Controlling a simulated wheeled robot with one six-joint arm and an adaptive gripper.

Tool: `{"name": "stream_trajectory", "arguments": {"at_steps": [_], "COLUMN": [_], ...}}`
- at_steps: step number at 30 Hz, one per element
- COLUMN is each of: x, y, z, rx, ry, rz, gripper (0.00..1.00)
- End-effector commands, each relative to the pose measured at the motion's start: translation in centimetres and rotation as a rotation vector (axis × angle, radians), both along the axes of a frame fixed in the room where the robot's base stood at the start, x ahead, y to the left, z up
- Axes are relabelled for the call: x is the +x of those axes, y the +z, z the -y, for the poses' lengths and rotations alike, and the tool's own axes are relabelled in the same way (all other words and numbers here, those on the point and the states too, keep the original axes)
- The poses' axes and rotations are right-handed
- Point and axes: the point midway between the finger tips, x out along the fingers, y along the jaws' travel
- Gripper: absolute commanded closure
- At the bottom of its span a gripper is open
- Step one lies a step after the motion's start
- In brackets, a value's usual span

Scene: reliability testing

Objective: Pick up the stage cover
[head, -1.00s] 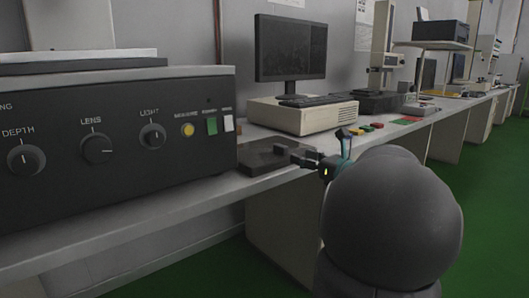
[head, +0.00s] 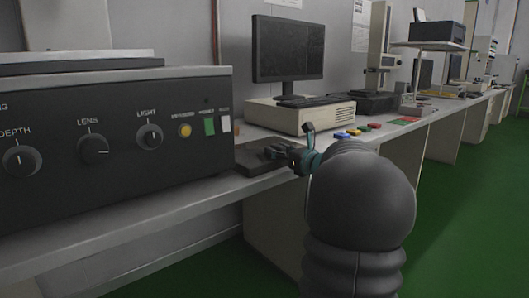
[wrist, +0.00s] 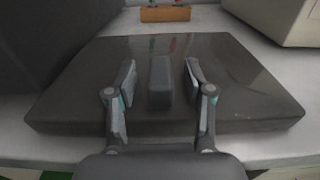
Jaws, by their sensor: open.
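The stage cover (head: 250,161) is a dark, flat slab on the bench, right of the black control box. In the wrist view the stage cover (wrist: 75,100) fills the middle, with a raised block-shaped handle (wrist: 160,82) on top. My gripper (wrist: 160,72) is open, one finger on each side of the handle, with a visible gap on both sides. Whether the fingertips touch the cover's top I cannot tell. In the head view my gripper (head: 284,153) is over the cover's right part and hides some of it.
The control box (head: 120,120) with knobs stands close on the left. A beige computer case (head: 300,116) with a monitor (head: 288,50) stands behind. Several coloured blocks (head: 358,131) lie to the right. A small wooden holder (wrist: 165,14) is beyond the cover.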

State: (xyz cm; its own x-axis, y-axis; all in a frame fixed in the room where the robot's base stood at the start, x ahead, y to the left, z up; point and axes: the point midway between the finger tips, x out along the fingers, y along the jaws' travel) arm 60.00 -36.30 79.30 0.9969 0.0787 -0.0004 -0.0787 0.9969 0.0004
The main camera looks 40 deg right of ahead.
Motion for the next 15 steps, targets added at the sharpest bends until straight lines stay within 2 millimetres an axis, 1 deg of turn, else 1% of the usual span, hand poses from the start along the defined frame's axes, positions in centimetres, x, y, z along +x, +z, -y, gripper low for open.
{"name": "stream_trajectory", "arguments": {"at_steps": [3, 4, 5, 6, 8, 9, 10, 15], "x": [-0.06, -0.06, -0.06, -0.07, -0.07, -0.07, -0.07, -0.08], "y": [0.03, 0.03, 0.03, 0.03, 0.03, 0.03, 0.03, 0.09], "z": [0.03, 0.03, 0.03, 0.04, 0.03, 0.03, 0.03, 0.02], "rx": [0.0, 0.0, 0.0, 0.0, 0.0, 0.0, 0.0, -0.001], "ry": [-0.001, -0.001, -0.001, -0.001, -0.001, -0.001, -0.001, -0.001], "rz": [0.0, 0.0, 0.0, 0.0, 0.0, 0.0, 0.0, 0.001], "gripper": [0.48, 0.53, 0.6, 0.7, 0.85, 0.95, 1.0, 1.0]}}
